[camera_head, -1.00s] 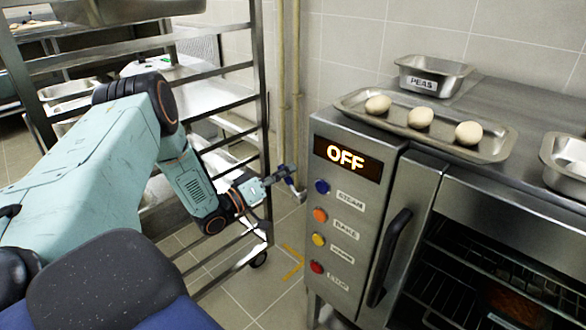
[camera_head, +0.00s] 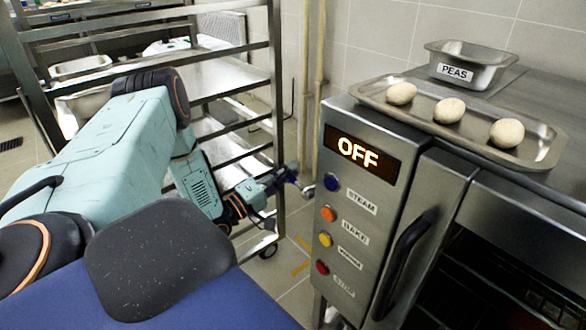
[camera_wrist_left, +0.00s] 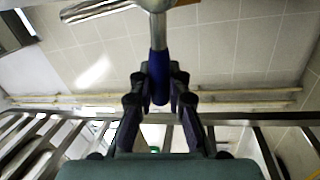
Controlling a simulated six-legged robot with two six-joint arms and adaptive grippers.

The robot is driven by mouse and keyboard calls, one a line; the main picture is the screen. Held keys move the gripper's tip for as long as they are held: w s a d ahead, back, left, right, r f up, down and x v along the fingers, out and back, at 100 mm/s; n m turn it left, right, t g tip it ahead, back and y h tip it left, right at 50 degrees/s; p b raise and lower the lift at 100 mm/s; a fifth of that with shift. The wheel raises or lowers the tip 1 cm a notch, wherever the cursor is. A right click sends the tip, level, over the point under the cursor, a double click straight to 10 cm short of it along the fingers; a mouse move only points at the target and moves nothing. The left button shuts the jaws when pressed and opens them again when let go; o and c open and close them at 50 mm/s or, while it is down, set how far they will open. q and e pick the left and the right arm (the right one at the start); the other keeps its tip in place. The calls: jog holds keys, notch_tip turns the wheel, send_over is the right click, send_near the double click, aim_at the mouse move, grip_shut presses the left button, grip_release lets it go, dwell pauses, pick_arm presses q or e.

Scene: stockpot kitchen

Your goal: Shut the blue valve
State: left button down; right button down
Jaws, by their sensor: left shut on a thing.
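The blue valve's lever (camera_wrist_left: 158,65) shows in the left wrist view, with a metal fitting (camera_wrist_left: 156,20) at its upper end. My left gripper (camera_wrist_left: 160,90) has its dark fingers closed on either side of the lever's lower part. In the head view my left gripper (camera_head: 281,181) is at the valve, left of the oven panel, and the lever is mostly hidden by the fingers. The metal fitting (camera_head: 306,190) shows just right of the fingertips. My right gripper is not in view.
The oven panel (camera_head: 350,215) stands close to the right of my left gripper, its display reading OFF. A metal rack (camera_head: 277,100) stands behind my left arm. A tray (camera_head: 420,122) with three dough balls and a PEAS pan (camera_head: 470,75) sit on the oven.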

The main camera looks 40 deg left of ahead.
pick_arm(q)
jog(key=shift+f+n+y+b, duration=0.3)
jog(key=shift+f+n+b, duration=0.25)
jog(key=shift+f+n, duration=0.3)
jog(key=shift+s+n, duration=0.1)
jog(key=shift+n, duration=0.25)
jog(key=shift+d+f, duration=0.1)
jog(key=c, duration=1.6)
grip_release()
jog(key=v, duration=1.2)
